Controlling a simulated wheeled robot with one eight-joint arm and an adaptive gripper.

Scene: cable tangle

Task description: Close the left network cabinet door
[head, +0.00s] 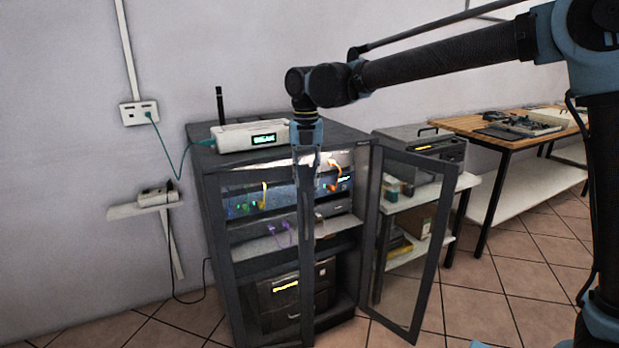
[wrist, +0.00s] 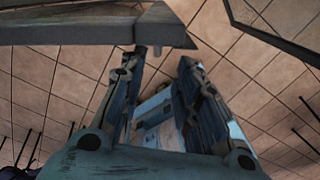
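The network cabinet (head: 350,133) stands against the wall. Its left door (head: 307,260) is a dark frame with a clear pane, standing ajar in front of the shelves. Its right door (head: 434,262) is swung wide open to the right. My gripper (head: 305,178) points down at the upper part of the left door's free edge and hides some of it. In the wrist view my gripper (wrist: 160,62) has its fingers apart, and a dark door-frame corner (wrist: 165,30) lies just beyond the tips. I cannot tell whether they touch.
A white router (head: 250,136) with an antenna sits on the cabinet top. Lit devices and coloured cables fill the shelves behind the left door. A small wall shelf (head: 145,207) is at the left. A low shelf unit (head: 470,182) and a wooden table (head: 480,128) stand to the right.

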